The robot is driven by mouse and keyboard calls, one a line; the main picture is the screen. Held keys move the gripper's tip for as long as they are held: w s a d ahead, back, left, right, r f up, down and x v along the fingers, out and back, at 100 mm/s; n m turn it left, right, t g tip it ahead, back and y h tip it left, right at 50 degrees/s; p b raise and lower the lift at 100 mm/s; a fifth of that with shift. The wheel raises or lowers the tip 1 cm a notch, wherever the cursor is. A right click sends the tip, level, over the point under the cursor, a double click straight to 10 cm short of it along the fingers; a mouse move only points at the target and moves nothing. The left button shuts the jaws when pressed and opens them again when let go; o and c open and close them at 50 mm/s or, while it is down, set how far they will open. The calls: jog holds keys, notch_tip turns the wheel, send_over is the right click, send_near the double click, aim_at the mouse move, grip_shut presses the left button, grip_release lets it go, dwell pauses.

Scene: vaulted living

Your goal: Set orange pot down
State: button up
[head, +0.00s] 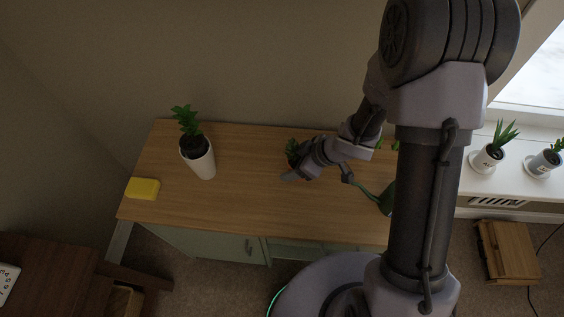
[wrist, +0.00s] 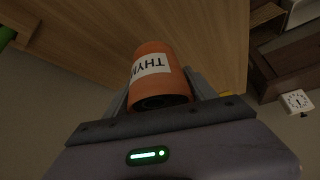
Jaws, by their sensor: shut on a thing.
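The orange pot (wrist: 160,80) with a white label reading "THYM" sits between the fingers of my gripper (wrist: 158,92) in the wrist view, shut on it. In the head view, my gripper (head: 291,174) is over the middle of the wooden sideboard top (head: 240,185). I cannot tell whether the pot touches the sideboard top.
A tall white pot with a plant (head: 200,162) and a yellow block (head: 142,188) stand on the sideboard's left. A dark green lamp (head: 387,197) is right of my gripper, partly behind my arm. Wood between the white pot and my gripper is clear. Potted plants (head: 487,157) line the windowsill.

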jog(key=f+b, duration=0.1)
jog(key=f, duration=0.1)
jog(key=f+b, duration=0.2)
jog(key=f, duration=0.1)
jog(key=f+b, duration=0.1)
jog(key=f, duration=0.2)
jog(key=shift+s+f, duration=0.15)
jog(key=shift+s, duration=0.25)
jog(key=shift+f, duration=0.2)
jog(key=o, duration=1.8)
